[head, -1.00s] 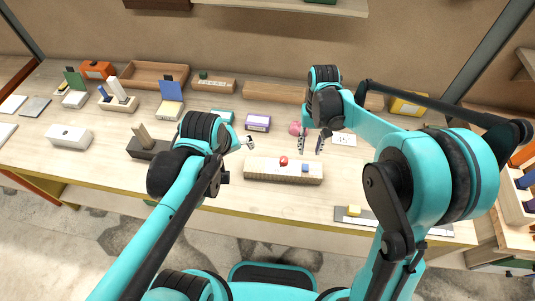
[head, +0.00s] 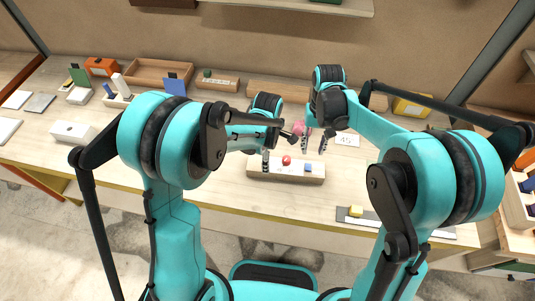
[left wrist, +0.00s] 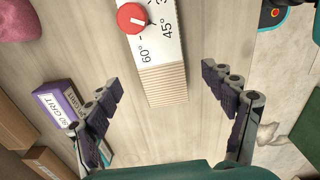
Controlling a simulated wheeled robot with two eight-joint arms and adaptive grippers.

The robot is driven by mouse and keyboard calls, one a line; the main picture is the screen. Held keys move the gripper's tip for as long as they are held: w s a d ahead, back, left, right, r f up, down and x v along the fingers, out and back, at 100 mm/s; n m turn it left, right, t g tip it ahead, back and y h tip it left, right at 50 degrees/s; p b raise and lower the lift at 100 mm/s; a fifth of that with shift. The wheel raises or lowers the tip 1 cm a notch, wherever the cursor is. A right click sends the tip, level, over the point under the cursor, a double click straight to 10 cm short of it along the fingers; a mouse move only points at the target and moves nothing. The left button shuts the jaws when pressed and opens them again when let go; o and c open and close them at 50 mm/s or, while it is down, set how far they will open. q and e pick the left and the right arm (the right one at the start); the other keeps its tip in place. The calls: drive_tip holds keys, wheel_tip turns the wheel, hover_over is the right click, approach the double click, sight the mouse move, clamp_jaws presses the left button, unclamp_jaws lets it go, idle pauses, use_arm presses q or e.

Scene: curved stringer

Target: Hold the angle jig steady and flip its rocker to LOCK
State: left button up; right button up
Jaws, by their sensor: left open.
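The angle jig (head: 260,172) is a long pale wooden block lying on the bench. It has a red knob (head: 286,160) on top and a blue part (head: 309,168) toward its right end. In the left wrist view the jig's ribbed wooden end (left wrist: 163,87) lies ahead, between the fingers. Its white scale reads 60° and 45° beside the red knob (left wrist: 131,17). My left gripper (left wrist: 165,92) is open and apart from the jig; in the head view it is above the jig's left part. My right gripper (head: 314,145) looks open and empty, just behind the jig. No LOCK marking is readable.
A purple grit box (left wrist: 57,108) lies beside the jig. A pink object (head: 300,127) and a white card (head: 347,139) are behind it. A strip with a yellow block (head: 355,211) lies at the front right. Bare bench lies in front of the jig.

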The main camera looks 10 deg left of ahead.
use_arm(q)
wheel_tip(320, 180, down, 7)
drive_tip(key=shift+f, duration=0.1)
idle(0.3)
